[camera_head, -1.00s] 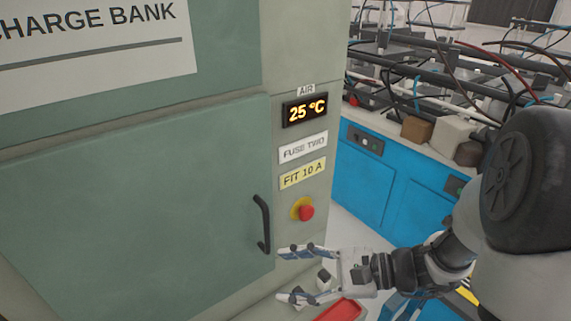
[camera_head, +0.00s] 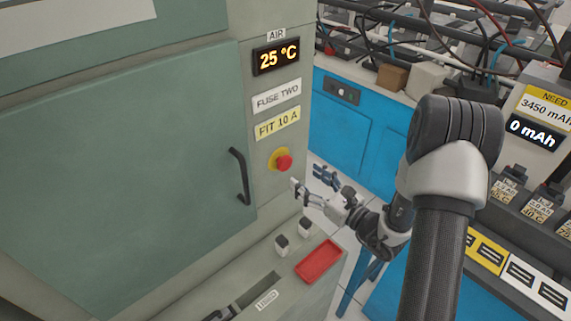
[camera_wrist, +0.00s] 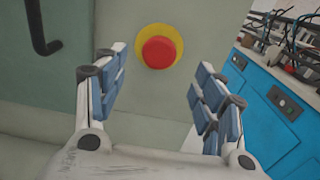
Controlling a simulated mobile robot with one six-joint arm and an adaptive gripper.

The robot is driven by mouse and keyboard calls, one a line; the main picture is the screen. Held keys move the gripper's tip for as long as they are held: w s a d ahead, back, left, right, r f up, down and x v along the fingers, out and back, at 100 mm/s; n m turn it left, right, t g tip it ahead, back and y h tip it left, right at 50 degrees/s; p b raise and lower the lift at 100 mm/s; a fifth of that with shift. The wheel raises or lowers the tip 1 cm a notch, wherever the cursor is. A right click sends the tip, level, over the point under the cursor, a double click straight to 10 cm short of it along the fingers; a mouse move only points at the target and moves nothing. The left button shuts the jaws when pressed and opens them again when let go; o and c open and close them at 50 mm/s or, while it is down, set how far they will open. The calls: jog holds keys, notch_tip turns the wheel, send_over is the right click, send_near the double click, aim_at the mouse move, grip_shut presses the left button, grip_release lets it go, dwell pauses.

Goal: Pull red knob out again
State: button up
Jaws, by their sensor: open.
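The red knob (camera_head: 284,162) sits on a yellow round plate (camera_head: 273,158) on the front of the grey-green cabinet, below the yellow FIT 10 A label. My gripper (camera_head: 308,178) is open and empty, a little below and to the right of the knob. In the wrist view the knob (camera_wrist: 159,52) is ahead, above the gap between the two open fingers (camera_wrist: 155,95), apart from both. How far the knob stands out from its plate I cannot tell.
A black door handle (camera_head: 239,176) is left of the knob. Below are a red tray (camera_head: 319,260) and two small fuse-like pieces (camera_head: 282,244) on a ledge. A blue cabinet (camera_head: 345,120) stands to the right. The space in front of the knob is clear.

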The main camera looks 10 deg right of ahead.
aim_at(287, 164)
jog(key=b+x, duration=0.1)
jog(key=x, duration=0.8)
jog(key=shift+w+a, duration=0.2)
jog(key=shift+w, duration=0.1)
jog(key=shift+c, duration=0.2)
